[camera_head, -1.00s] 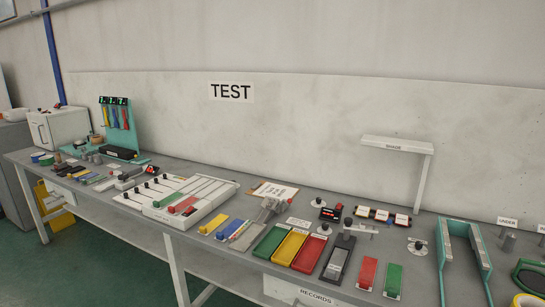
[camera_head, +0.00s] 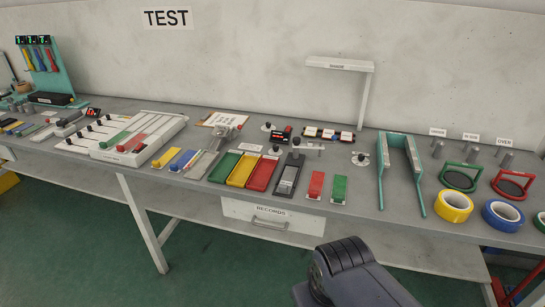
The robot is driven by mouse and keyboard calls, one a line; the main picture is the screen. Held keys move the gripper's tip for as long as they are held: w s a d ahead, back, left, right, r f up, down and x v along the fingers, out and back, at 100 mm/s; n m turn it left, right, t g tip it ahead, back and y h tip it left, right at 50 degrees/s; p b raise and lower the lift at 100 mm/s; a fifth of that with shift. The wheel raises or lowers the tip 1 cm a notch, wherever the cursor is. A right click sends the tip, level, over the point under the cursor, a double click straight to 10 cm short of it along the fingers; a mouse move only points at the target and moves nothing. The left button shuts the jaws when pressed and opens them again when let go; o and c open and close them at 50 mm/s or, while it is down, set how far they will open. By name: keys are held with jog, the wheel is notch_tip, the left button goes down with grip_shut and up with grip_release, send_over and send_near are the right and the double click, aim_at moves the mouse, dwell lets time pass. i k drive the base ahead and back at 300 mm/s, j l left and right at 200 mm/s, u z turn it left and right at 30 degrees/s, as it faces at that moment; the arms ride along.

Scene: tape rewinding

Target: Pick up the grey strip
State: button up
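A grey strip (camera_head: 201,165) lies on the bench to the right of a yellow strip (camera_head: 167,157) and a blue strip (camera_head: 183,160). It is narrow and small in this view, and it lies close to a grey metal device (camera_head: 224,139). A dark grey part of my arm shows at the bottom of the head view, in front of the bench and well apart from the strip. My gripper's fingers are not in view, and nothing is seen touching the strip.
Green (camera_head: 225,167), yellow (camera_head: 245,169) and red (camera_head: 263,173) trays stand right of the strip. A black holder (camera_head: 289,181) is beside them. A white panel with sliders (camera_head: 125,138) is to the left. A teal frame (camera_head: 382,168) and tape rolls (camera_head: 453,207) are at right.

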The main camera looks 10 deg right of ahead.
aim_at(286, 183)
jog(key=i+j+z, duration=0.25)
jog(key=j, duration=0.25)
jog(key=i+j+z, duration=0.2)
jog(key=j, duration=0.3)
jog(key=j+z, duration=0.25)
jog(key=j, duration=0.3)
jog(key=i+j+z, duration=0.1)
jog(key=j+z, duration=0.15)
jog(key=j, duration=0.3)
